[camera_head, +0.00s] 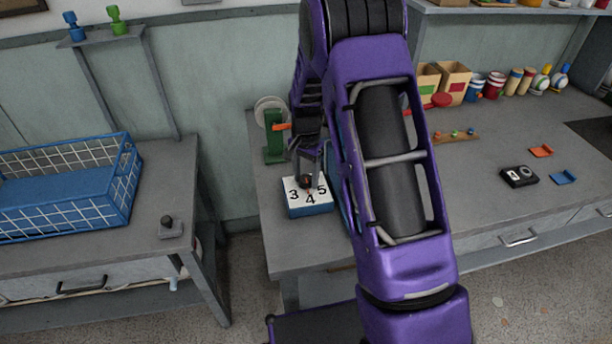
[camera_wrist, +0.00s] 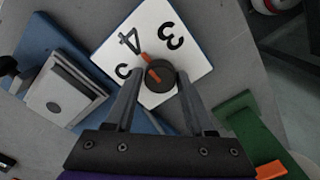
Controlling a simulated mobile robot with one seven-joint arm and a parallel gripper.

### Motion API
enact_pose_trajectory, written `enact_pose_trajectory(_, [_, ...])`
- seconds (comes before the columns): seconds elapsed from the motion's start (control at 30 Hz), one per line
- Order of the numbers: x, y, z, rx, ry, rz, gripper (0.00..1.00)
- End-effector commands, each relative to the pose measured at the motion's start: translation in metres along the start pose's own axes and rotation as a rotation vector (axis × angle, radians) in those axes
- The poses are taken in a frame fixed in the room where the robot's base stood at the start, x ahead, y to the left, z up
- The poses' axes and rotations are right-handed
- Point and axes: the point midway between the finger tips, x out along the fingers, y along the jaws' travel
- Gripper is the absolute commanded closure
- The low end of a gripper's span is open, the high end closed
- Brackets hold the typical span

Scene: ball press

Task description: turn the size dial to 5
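The size dial is a black knob (camera_wrist: 160,76) with an orange-red pointer, on a white-topped plate (camera_wrist: 108,57) with blue sides. The numbers 3, 4 and 5 show on it, the 5 partly covered by a finger in the wrist view. The pointer is toward the 4. The plate (camera_head: 309,209) also shows in the head view at the left end of the right bench. My gripper (camera_wrist: 160,82) is over the dial, its two fingers apart on either side of the knob. A small gap seems to show at each finger.
A green stand (camera_head: 273,137) with an orange part is just behind the plate. A blue base with a grey block (camera_wrist: 63,92) lies beside it. My arm hides part of the bench. A blue wire basket (camera_head: 125,187) and a small black-knobbed device (camera_head: 170,229) stand on the left table.

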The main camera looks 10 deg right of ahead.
Motion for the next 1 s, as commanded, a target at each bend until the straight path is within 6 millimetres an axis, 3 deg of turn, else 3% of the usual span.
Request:
enact_pose_trajectory(0.03, [-0.0002, 0.0000, -0.0001, 0.000, 0.000, 0.000, 0.57])
enact_pose_trajectory(0.2, [-0.0003, 0.0000, -0.0001, 0.000, 0.000, 0.000, 0.87])
enact_pose_trajectory(0.3, [-0.0004, 0.0000, -0.0001, 0.000, 0.000, 0.000, 1.00])
enact_pose_trajectory(0.67, [-0.0002, -0.0001, -0.0002, -0.051, 0.001, 0.000, 1.00])
enact_pose_trajectory(1.0, [0.0000, -0.0002, -0.0005, -0.289, 0.000, 0.000, 1.00])
